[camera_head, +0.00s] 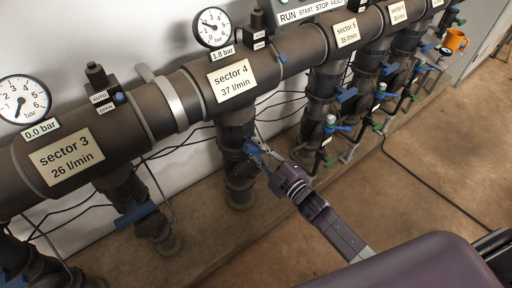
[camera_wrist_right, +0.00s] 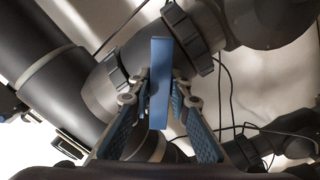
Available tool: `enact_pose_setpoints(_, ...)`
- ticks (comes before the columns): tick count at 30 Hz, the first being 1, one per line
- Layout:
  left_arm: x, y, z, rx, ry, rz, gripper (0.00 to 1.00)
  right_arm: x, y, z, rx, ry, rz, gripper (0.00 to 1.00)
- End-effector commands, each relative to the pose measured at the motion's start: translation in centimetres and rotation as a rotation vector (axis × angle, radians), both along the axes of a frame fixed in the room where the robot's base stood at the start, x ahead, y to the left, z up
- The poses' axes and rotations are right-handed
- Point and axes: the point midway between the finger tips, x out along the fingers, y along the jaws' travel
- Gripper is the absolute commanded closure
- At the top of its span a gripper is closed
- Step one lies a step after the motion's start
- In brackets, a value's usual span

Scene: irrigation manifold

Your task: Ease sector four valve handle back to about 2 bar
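The sector 4 pipe label (camera_head: 232,80) reads 37 l/min. The round gauge (camera_head: 214,27) above it has a plate (camera_head: 223,52) reading 1.8 bar. The blue sector 4 valve handle (camera_head: 251,148) is on the vertical pipe below the label, partly hidden by my right gripper (camera_head: 264,151). In the right wrist view the handle (camera_wrist_right: 160,75) stands upright between the two fingertips of my right gripper (camera_wrist_right: 160,88). The fingers close in on both its sides and appear to grip it. My left gripper is not in view.
The sector 3 valve handle (camera_head: 135,215) is to the left. Sector 5 pipes and its blue handle (camera_head: 346,95) are to the right. Black cables run along the wall. The brown floor (camera_head: 400,180) is mostly clear.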

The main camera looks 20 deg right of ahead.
Motion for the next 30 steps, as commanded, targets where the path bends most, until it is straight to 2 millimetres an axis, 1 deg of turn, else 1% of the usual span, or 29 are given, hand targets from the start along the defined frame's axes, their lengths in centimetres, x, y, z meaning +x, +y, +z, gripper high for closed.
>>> enact_pose_setpoints(1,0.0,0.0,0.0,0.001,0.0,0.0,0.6,0.0,0.0,-0.1,0.0,0.001,0.001,0.77)
enact_pose_setpoints(4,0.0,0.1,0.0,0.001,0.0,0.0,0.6,0.0,0.0,-0.1,0.0,0.001,0.001,0.67)
enact_pose_setpoints(12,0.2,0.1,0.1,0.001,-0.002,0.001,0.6,-0.1,0.0,0.0,-0.001,0.0,0.001,0.67)
enact_pose_setpoints(16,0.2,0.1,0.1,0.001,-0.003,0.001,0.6,-0.9,-0.3,-0.1,-0.002,0.002,0.0,0.67)
enact_pose_setpoints(20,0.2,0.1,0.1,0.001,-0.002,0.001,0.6,-2.9,-1.1,-0.2,-0.003,0.004,0.0,0.67)
enact_pose_setpoints(27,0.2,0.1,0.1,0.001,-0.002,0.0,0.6,-7.8,-2.8,-0.2,-0.002,0.005,0.0,0.67)
enact_pose_setpoints(30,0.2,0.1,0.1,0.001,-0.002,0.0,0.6,-9.3,-3.3,-0.2,0.0,0.004,0.0,0.67)
